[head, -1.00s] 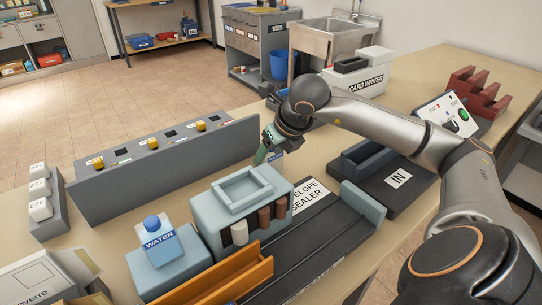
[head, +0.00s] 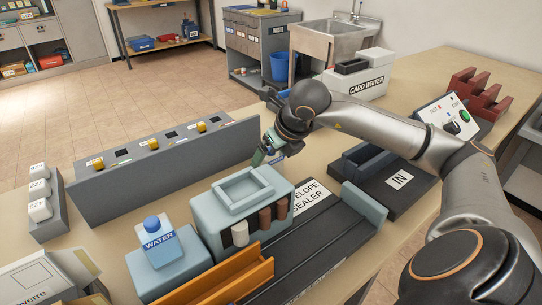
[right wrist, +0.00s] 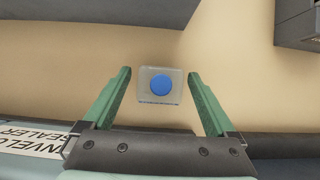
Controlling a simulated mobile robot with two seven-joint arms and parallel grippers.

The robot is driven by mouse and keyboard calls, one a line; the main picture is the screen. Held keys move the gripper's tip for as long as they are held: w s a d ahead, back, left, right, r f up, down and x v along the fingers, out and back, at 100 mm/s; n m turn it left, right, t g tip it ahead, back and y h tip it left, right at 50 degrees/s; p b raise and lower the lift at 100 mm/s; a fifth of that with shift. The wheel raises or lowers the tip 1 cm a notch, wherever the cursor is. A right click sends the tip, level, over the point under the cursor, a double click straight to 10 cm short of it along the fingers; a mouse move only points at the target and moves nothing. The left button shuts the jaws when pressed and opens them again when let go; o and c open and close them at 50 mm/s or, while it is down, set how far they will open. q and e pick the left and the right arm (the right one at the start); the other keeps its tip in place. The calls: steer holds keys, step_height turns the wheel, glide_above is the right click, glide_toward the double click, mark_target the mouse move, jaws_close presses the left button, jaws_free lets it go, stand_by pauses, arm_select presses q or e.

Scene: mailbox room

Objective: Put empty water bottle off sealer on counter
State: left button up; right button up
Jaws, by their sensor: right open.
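A bottle with a blue cap and a WATER label (head: 158,240) stands upright on the light blue block at the left end of the envelope sealer (head: 203,212). A second, pale bottle with a blue cap (right wrist: 160,86) stands on the bare counter (right wrist: 230,75) behind the sealer. In the head view it is mostly hidden by my right gripper (head: 264,158). In the right wrist view my right gripper (right wrist: 160,98) is open, its green fingers on either side of this second bottle with gaps showing. Whether either bottle is empty I cannot tell. My left gripper is out of view.
A long grey panel with yellow knobs (head: 150,170) stands behind the sealer. An orange tray (head: 225,278) lies in front, and a dark IN tray (head: 385,185) is to the right. The card writer (head: 358,82) is farther back. Bare counter lies between panel and sealer.

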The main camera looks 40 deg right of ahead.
steer(key=shift+r, duration=0.3)
steer(key=p+v, duration=0.1)
steer(key=v, duration=1)
steer(key=shift+s+r, duration=0.25)
steer(key=shift+r, duration=0.05)
